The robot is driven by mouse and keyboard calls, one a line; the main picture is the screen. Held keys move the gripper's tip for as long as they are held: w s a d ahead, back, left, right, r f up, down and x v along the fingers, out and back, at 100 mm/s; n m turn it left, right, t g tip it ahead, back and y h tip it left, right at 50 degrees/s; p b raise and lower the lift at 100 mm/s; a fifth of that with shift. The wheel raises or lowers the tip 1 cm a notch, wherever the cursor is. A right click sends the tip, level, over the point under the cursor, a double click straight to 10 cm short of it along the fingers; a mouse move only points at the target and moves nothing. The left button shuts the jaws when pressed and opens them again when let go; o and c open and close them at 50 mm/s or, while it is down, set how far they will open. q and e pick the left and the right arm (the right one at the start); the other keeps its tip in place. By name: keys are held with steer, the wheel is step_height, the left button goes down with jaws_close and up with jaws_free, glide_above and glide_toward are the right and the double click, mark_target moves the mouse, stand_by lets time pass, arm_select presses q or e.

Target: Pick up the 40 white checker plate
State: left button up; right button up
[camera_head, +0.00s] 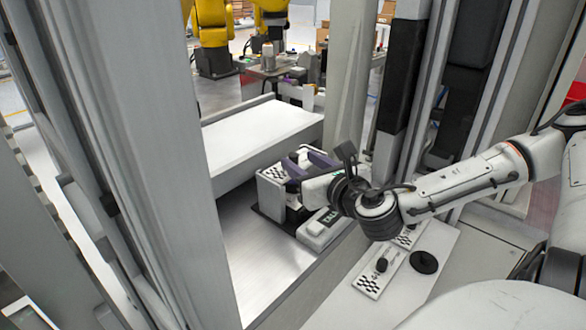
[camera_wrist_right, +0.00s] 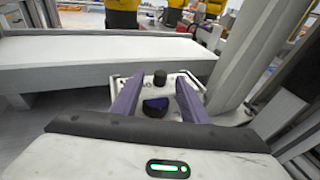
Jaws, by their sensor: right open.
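In the right wrist view the open fingers (camera_wrist_right: 158,92) stand on either side of a black knob (camera_wrist_right: 160,78) on the white plate (camera_wrist_right: 178,83). I see nothing held, and cannot tell whether the fingers touch the knob. Any number on the plate is too small to read surely. My left gripper is not in view.
A white block (camera_head: 255,138) lies behind the plate. A white device with a green display (camera_head: 327,217) is close in front. Another checker plate with a black knob (camera_head: 372,280) lies on the front ledge, beside a black disc (camera_head: 424,262). A grey post (camera_head: 347,75) stands close behind the gripper.

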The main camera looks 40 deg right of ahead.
mark_target(296, 159)
steer(key=b+x, duration=0.1)
steer(key=x, duration=0.1)
steer(key=b+x, duration=0.2)
steer(key=shift+s+f, duration=0.1)
steer(key=shift+f, duration=0.1)
steer(key=shift+w+d+r, duration=0.1)
steer(key=shift+w+d, duration=0.05)
steer(key=shift+w, duration=0.45)
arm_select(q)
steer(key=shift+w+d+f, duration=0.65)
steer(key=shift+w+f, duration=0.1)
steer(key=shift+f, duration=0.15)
arm_select(e)
jaws_close()
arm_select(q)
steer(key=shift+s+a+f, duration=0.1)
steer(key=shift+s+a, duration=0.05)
